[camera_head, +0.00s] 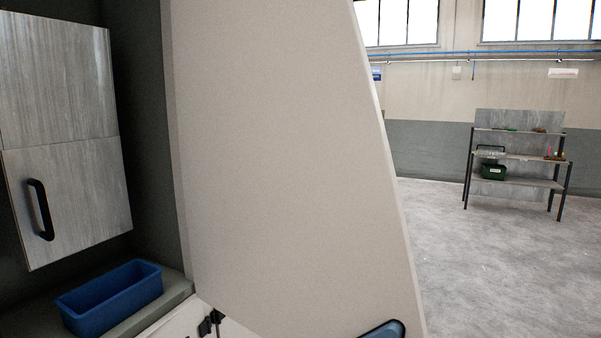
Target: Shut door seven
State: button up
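A large beige panel (285,160), which looks like a door standing open, fills the middle of the view and leans across it towards the lower right. No number shows on it, so I cannot tell whether it is door seven. At the left, a grey wood-look cupboard front (75,195) with a black bar handle (41,210) hangs in a dark recess. It looks closed, and it bears no readable number.
A blue open bin (110,297) stands on a grey ledge (178,290) below the cupboard. A dark rounded blue-edged part (385,330) and a small black fitting (207,324) show at the bottom. A shelf rack (517,157) stands far right, with clear floor (480,270) before it.

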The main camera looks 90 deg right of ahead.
aim_at(297, 228)
jog(key=k+l+u, duration=0.1)
jog(key=k+u, duration=0.6)
jog(key=u, duration=0.15)
jog(key=k+j+u, duration=0.1)
jog(key=k+u, duration=0.3)
jog(key=k+j+u, duration=0.2)
jog(key=u, duration=0.2)
jog(key=k+j+u, duration=0.45)
jog(key=k+l+u, duration=0.25)
jog(key=k+u, duration=0.25)
jog(key=k, duration=0.2)
jog(key=l+z, duration=0.1)
jog(key=z, duration=0.35)
jog(key=l+z, duration=0.1)
jog(key=z, duration=0.3)
jog(key=l+z, duration=0.1)
jog(key=z, duration=0.35)
jog(key=l+z, duration=0.1)
jog(key=z, duration=0.3)
jog(key=l+z, duration=0.1)
jog(key=z, duration=0.35)
jog(key=l+z, duration=0.1)
jog(key=z, duration=0.3)
